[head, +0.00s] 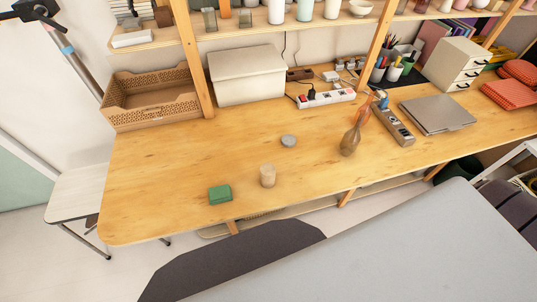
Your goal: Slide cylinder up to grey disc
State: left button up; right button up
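A light wooden cylinder (268,176) stands upright on the wooden table (180,160), near its front edge. A small flat grey disc (289,141) lies on the table behind the cylinder and slightly to its right. The two are apart, with bare wood between them. Neither of my grippers shows in the head view, and nothing touches the cylinder or the disc.
A green block (220,194) lies left of the cylinder. A brown bottle (350,140) stands to the right. Behind are a woven tray (150,97), a white box (247,77), and a power strip (326,98). A laptop (438,114) lies further right.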

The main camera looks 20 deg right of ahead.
aim_at(267, 170)
jog(key=j+z, duration=0.9)
jog(key=j, duration=0.15)
